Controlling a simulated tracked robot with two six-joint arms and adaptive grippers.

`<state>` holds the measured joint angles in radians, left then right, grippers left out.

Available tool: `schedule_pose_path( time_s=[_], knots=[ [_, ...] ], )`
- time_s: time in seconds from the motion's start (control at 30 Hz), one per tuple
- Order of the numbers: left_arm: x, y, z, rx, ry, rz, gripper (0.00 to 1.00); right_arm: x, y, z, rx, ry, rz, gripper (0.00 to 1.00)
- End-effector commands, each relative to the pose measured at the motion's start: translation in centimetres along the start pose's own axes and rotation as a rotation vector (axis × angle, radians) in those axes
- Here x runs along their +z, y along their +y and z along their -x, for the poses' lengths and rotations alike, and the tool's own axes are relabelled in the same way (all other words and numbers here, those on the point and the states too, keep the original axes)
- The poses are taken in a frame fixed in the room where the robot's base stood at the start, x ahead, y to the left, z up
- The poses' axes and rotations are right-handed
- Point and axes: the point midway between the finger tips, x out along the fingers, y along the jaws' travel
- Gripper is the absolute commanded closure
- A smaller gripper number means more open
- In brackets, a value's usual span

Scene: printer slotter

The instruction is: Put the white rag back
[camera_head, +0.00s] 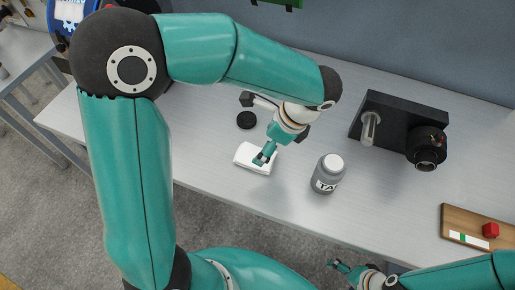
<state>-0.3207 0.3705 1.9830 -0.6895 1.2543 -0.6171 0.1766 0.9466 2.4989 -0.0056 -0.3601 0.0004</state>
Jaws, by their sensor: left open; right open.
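The white rag (247,161) lies on the grey table (220,185), near its front edge. My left gripper (262,159) reaches down over the rag's right part and is open. Its fingertips are at or just above the cloth; I cannot tell whether they touch it. The gripper hides part of the rag's right side. My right gripper (340,266) is open and empty, low in the picture, in front of the table's front edge.
A black device (395,125) stands at the back right.

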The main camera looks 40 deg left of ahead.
Motion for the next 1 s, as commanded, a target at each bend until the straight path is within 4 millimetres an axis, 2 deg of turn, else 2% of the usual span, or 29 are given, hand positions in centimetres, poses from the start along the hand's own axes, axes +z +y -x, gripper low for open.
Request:
schedule_pose_path(
  time_s=[0.1,0.3,1.0],
  knots=[
    [-0.1,-0.1,2.3,-0.004,0.002,0.0,0.05,0.0,0.0,0.0,0.0,0.0,0.0,0.09],
    [0.0,0.0,4.3,-0.001,0.001,0.001,0.05,0.0,0.0,0.0,0.0,0.0,0.0,0.09],
    [0.1,0.0,4.6,0.0,0.0,0.001,0.05,0.0,0.0,0.0,0.0,0.0,0.0,0.09]
  ],
)
